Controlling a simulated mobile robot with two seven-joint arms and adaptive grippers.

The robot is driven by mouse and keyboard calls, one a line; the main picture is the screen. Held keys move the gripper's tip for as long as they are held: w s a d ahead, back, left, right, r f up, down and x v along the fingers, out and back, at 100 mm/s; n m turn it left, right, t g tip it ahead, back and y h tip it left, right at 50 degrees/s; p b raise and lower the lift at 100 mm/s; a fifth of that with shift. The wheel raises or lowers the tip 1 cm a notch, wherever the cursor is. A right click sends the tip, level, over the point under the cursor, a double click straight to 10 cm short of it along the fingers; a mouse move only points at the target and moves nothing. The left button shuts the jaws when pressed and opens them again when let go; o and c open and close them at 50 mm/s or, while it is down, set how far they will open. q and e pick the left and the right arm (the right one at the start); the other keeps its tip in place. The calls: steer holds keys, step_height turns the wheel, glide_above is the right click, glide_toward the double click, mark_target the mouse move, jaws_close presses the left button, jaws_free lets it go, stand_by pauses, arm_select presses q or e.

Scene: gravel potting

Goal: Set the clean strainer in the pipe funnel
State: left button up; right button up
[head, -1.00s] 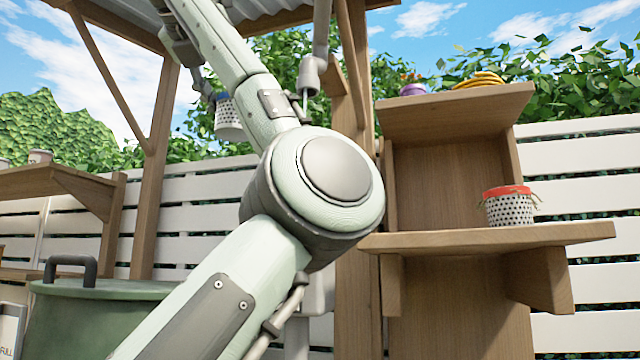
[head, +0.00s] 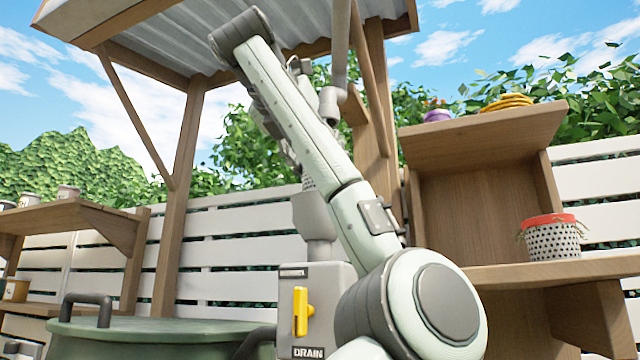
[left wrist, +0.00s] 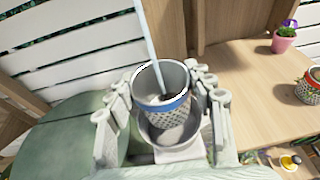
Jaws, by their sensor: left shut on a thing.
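A perforated strainer with a blue band (left wrist: 172,106) is between the fingers of my left gripper (left wrist: 168,92), which is shut on it. It is over the mouth of the grey pipe funnel (left wrist: 178,146), its lower part overlapping the funnel; I cannot tell whether it is seated. A thin pale stream (left wrist: 150,40) runs down into the strainer. In the head view my arm hides most of the strainer (head: 308,183), just above the funnel (head: 316,226). Another strainer, red-rimmed with plant bits (head: 552,239), stands on the right shelf. My right gripper is not in view.
A grey box marked DRAIN with a yellow lever (head: 301,312) is below the funnel. A lidded green barrel (head: 150,331) stands to the left. The downpipe (head: 333,100) hangs above. A pink flowerpot (left wrist: 284,40) stands on the wooden shelf (left wrist: 240,60).

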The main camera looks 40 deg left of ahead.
mark_target(307, 183)
arm_select(q)
step_height(307, 183, down, 4)
steer(key=shift+r, duration=0.15)
steer(key=shift+f+b, duration=0.25)
steer(key=shift+b, duration=0.1)
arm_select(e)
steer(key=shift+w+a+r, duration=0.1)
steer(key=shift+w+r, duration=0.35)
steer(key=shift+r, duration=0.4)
arm_select(q)
steer(key=o, duration=1)
steer(key=shift+o, duration=1.3)
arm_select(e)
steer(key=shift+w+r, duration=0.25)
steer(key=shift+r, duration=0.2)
arm_select(q)
steer(key=shift+r, duration=0.1)
